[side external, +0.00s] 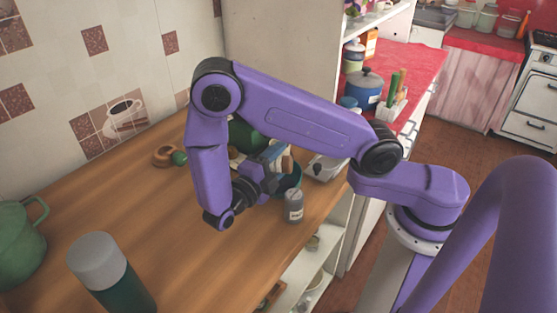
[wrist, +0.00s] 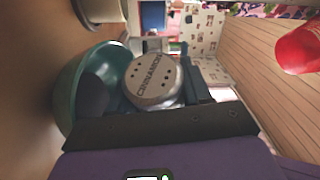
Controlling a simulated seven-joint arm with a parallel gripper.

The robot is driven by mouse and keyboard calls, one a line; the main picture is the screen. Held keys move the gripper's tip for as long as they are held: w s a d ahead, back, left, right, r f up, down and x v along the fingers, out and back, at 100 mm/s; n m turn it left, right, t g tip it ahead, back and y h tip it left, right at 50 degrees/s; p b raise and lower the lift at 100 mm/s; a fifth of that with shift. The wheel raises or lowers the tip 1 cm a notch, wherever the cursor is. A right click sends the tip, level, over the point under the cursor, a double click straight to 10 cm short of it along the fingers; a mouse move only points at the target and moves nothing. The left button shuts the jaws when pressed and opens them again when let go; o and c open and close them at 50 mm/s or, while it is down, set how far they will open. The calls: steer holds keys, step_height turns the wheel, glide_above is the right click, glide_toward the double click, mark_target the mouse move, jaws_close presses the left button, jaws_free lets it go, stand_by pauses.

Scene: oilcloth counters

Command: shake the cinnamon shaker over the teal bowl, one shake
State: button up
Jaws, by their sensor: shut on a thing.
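The cinnamon shaker's pale grey lid (wrist: 152,80), with holes and the word CINNAMON, faces the camera in the wrist view. It lies between the dark fingers of my gripper (wrist: 148,95), which is shut on the shaker. In the side view my gripper (side external: 272,166) is low over the counter, beside and slightly above the teal bowl (side external: 292,183). The bowl also shows in the wrist view (wrist: 67,85), left of and behind the lid. My gripper hides part of the bowl and most of the shaker. I cannot tell the shaker's exact tilt.
A grey labelled jar (side external: 293,208) stands just in front of the bowl, near the counter's edge. A white dish (side external: 328,168) is to the right. A green-and-grey container (side external: 108,268) and a green pot (side external: 20,240) stand at left. The middle-left counter (side external: 150,210) is clear.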

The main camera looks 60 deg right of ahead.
steer(key=shift+m, duration=0.4)
step_height(320, 180, up, 5)
steer(key=shift+f, duration=0.1)
steer(key=shift+m+y, duration=0.6)
steer(key=shift+m, duration=0.4)
step_height(320, 180, down, 6)
steer(key=shift+f, duration=0.1)
steer(key=m, duration=0.1)
steer(key=f+m+y, duration=0.1)
steer(key=m, duration=0.1)
steer(key=shift+w+f+t+y, duration=0.25)
steer(key=shift+t+y, duration=0.05)
steer(key=shift+t, duration=0.1)
steer(key=shift+a+m, duration=0.15)
steer(key=shift+m, duration=0.45)
steer(key=shift+w+a+r+m+t+y, duration=0.1)
steer(key=shift+w+r+m+t+y, duration=0.2)
steer(key=shift+r+m, duration=0.5)
steer(key=shift+w+a+r+m+t+y, duration=0.1)
steer(key=shift+w+r+m+t+y, duration=0.3)
steer(key=shift+r, duration=0.55)
steer(key=shift+w+a+r+m+t+y, duration=0.1)
steer(key=shift+r+m+t+y, duration=0.25)
steer(key=shift+r+m, duration=0.5)
step_height(320, 180, up, 3)
steer(key=m+t+y, duration=0.1)
steer(key=m+t, duration=0.1)
steer(key=m, duration=0.2)
steer(key=shift+t, duration=0.25)
